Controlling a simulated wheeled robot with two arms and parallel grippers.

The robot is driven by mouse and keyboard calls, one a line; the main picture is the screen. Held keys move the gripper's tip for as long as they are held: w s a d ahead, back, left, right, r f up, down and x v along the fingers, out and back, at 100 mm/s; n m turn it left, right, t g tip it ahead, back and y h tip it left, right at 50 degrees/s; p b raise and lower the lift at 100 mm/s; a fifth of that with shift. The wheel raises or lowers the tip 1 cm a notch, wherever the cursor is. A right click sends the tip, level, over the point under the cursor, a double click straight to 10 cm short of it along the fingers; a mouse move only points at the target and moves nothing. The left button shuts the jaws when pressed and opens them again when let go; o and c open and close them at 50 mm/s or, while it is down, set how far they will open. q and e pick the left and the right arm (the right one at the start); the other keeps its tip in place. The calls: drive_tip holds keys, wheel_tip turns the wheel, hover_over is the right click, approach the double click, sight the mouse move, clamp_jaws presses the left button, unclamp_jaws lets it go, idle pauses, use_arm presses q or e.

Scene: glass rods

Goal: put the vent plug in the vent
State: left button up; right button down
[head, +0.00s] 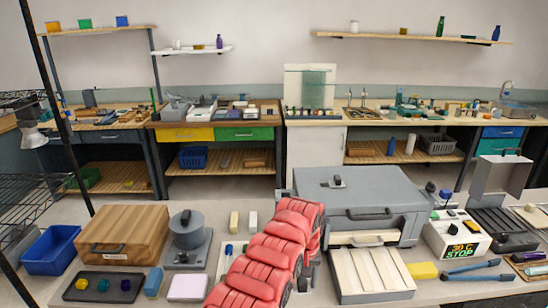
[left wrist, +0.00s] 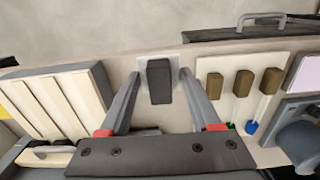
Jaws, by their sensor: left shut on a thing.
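The vent plug appears to be the dark grey block (left wrist: 159,84) between my left fingers in the left wrist view. My left gripper (left wrist: 161,74) is shut on it, with a pale patch seen around its far end. In the head view my red-sleeved left arm reaches up to the front left of the grey kiln-like box (head: 350,192), and it hides the plug and most of the gripper. On the box's top is a small plate with a dark piece (head: 337,181), perhaps the vent; I cannot make out an opening. My right gripper is not in view.
A cream slatted tray (head: 372,272) lies in front of the box. A hotplate with a grey pot (head: 188,230) and a wooden box (head: 124,235) stand left. Rods with brown ends (left wrist: 243,82) lie right in the wrist view. A timer (head: 462,245) stands right of the box.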

use_arm(q)
drive_tip(key=shift+w+a+r, duration=0.15)
drive_tip(key=shift+w+a, duration=0.1)
drive_tip(key=shift+a, duration=0.15)
drive_tip(key=shift+w+a+r, duration=0.2)
drive_tip(key=shift+a+r, duration=0.1)
drive_tip(key=shift+a, duration=0.15)
drive_tip(key=shift+w+a+r, duration=0.2)
drive_tip(key=shift+a+r, duration=0.05)
drive_tip(key=shift+a, duration=0.2)
drive_tip(key=a+r+b, duration=0.1)
drive_tip(key=a+r, duration=0.3)
drive_tip(key=a, duration=0.7)
drive_tip(key=a+r+b, duration=0.2)
drive_tip(key=a+r, duration=0.2)
drive_tip(key=a, duration=0.7)
drive_tip(key=shift+w+a, duration=0.15)
drive_tip(key=shift+a+f, duration=0.15)
drive_tip(key=shift+a, duration=0.05)
